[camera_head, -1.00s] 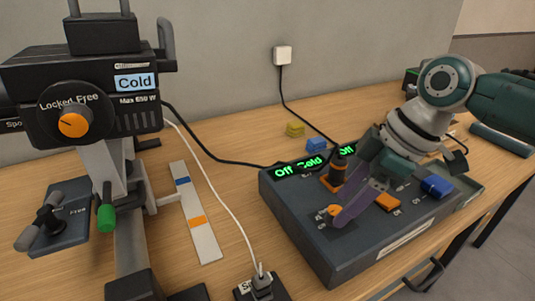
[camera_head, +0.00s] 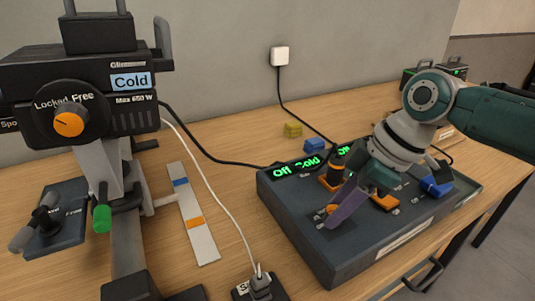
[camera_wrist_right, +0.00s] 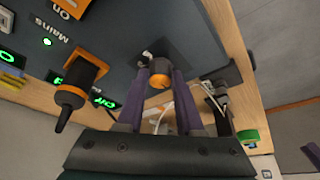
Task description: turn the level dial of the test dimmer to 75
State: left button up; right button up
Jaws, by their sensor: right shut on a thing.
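The test dimmer (camera_head: 335,266) is a dark box with green displays reading "Off", "Cold" and a partly covered "Off". A small orange dial (camera_head: 331,209) sits near its front left corner. In the right wrist view the orange dial face (camera_wrist_right: 160,81) lies between the two purple fingers. My right gripper (camera_head: 335,214) is shut on this dial, reaching in from the right; it also shows in the wrist view (camera_wrist_right: 160,74). The dial's markings are too small or hidden to read.
An orange-based lever with a dark handle (camera_head: 337,160) stands close behind my right gripper. A blue switch (camera_head: 436,187) is to the right. A black lamp housing (camera_head: 75,80) reading "Cold" stands at left. Cables run to a socket (camera_head: 260,288) and a wall plug (camera_head: 281,56).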

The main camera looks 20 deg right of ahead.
grip_shut()
